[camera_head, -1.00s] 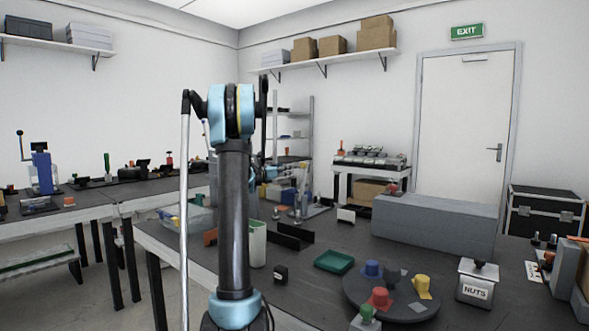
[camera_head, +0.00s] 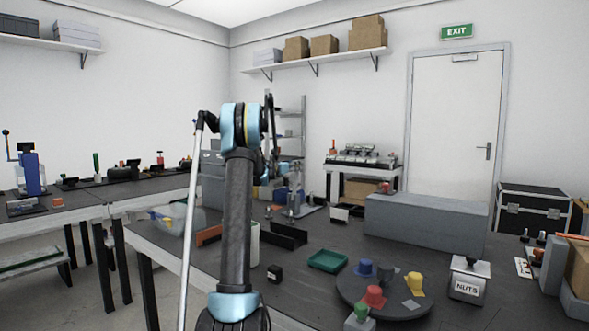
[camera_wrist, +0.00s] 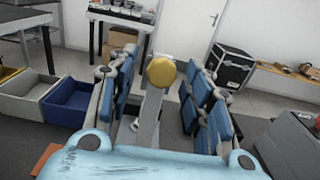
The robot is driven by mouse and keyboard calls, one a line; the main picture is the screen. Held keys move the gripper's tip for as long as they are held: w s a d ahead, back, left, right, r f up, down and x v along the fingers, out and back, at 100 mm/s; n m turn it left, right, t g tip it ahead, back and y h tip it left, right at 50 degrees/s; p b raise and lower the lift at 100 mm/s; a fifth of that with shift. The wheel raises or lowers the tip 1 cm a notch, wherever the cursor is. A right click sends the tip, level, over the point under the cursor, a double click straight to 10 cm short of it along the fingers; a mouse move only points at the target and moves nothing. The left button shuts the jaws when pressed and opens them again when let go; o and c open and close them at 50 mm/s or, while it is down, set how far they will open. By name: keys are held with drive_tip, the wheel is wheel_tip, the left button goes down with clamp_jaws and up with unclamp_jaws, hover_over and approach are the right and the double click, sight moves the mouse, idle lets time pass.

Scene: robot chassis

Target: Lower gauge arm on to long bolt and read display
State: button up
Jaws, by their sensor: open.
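My gripper (camera_wrist: 160,78) is open in the wrist view, with blue-padded fingers on both sides. A round yellow knob on a grey upright part (camera_wrist: 161,72) shows in the gap between the fingers; I cannot tell whether it belongs to the gauge arm or whether a finger touches it. In the head view my gripper is mostly hidden behind my arm. No display reading and no long bolt can be made out.
Blue bin (camera_wrist: 75,103) and grey bin (camera_wrist: 28,97) lie left of my gripper. The dark bench holds a green tray (camera_head: 328,261), a round turntable (camera_head: 352,292) with coloured pieces, a NUTS box (camera_head: 468,280) and a long grey block (camera_head: 425,225). A black case (camera_wrist: 230,67) stands beyond.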

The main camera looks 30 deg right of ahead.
drive_tip(key=shift+x, duration=1.1)
clamp_jaws()
